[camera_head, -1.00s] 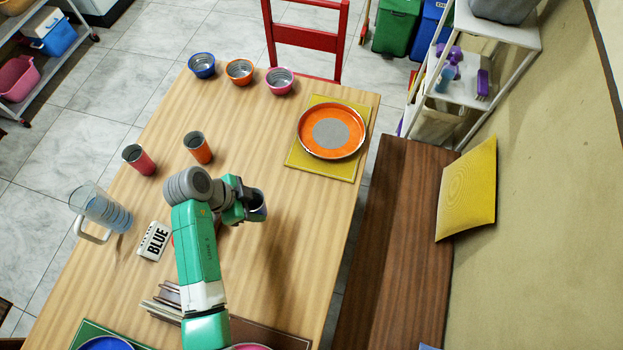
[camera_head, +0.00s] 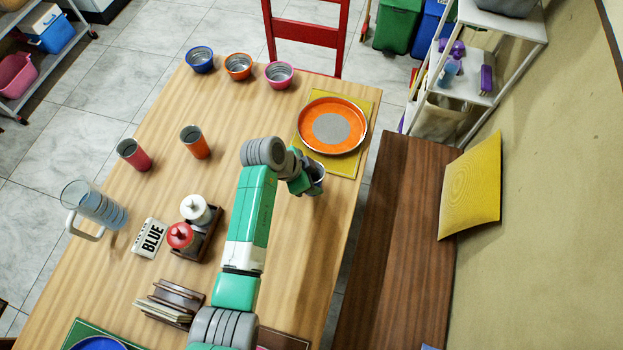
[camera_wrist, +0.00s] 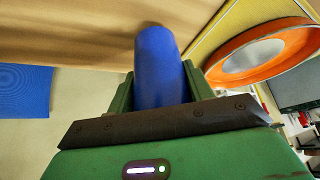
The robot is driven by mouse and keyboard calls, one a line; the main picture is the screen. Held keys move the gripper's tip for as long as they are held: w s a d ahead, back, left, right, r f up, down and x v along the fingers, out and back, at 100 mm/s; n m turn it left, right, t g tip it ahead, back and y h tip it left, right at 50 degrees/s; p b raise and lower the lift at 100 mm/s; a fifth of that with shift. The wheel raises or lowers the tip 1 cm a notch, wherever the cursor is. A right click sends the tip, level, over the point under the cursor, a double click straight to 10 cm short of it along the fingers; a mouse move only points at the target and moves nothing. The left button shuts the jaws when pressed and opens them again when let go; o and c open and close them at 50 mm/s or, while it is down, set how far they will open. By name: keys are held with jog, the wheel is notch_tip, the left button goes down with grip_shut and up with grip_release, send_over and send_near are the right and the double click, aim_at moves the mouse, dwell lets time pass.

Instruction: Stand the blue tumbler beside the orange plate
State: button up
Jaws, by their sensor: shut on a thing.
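The blue tumbler (camera_wrist: 159,68) is upright between the two fingers of my gripper (camera_wrist: 160,85) in the wrist view. In the head view my gripper (camera_head: 306,182) is shut on the tumbler (camera_head: 317,172), mostly hidden by the gripper, with its grey inside showing. They are just below the near edge of the yellow mat. The orange plate (camera_head: 356,135), with a grey centre, lies on the yellow mat (camera_head: 347,165) at the table's far right. It also shows at the right of the wrist view (camera_wrist: 224,72). I cannot tell whether the tumbler touches the table.
A red tumbler (camera_head: 134,154) and an orange tumbler (camera_head: 195,142) stand to the left. Several bowls, including a pink one (camera_head: 279,75), line the far edge. A pitcher (camera_head: 95,206), a BLUE sign (camera_head: 149,238) and a condiment caddy (camera_head: 208,238) are at left. The table's right edge is close to my gripper.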

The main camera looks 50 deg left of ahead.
notch_tip(320, 180, down, 2)
jog(key=shift+f, duration=0.1)
jog(key=shift+f, duration=0.15)
jog(key=o, duration=1)
jog(key=p+v, duration=0.2)
jog(key=v, duration=1)
jog(key=shift+r+p, duration=0.2)
jog(key=shift+p, duration=0.2)
